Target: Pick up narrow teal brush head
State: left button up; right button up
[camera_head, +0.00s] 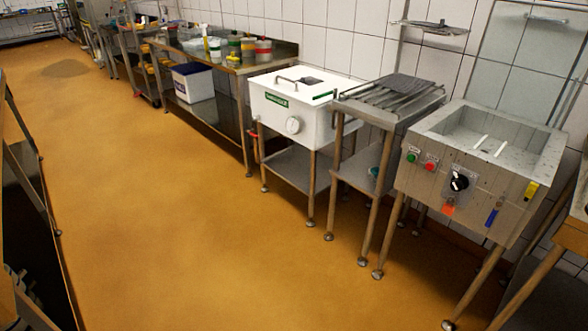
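A small teal thing (375,172) lies on the lower shelf of the slatted metal stand at the right, partly behind a leg. It is too small and shaded for me to tell whether it is the narrow brush head. No other teal brush head stands out clearly. Neither of my grippers is in view.
The slatted stand (398,95) is between a white box-like unit (300,108) and a steel basin with buttons (470,160). A long steel bench (225,65) with tubs runs along the wall. A dark table edge (30,205) is at left. The orange floor (170,220) between is clear.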

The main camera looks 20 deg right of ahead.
aim_at(372, 175)
jog(key=u, duration=0.55)
jog(key=i, duration=3.25)
jog(key=z, duration=3.3)
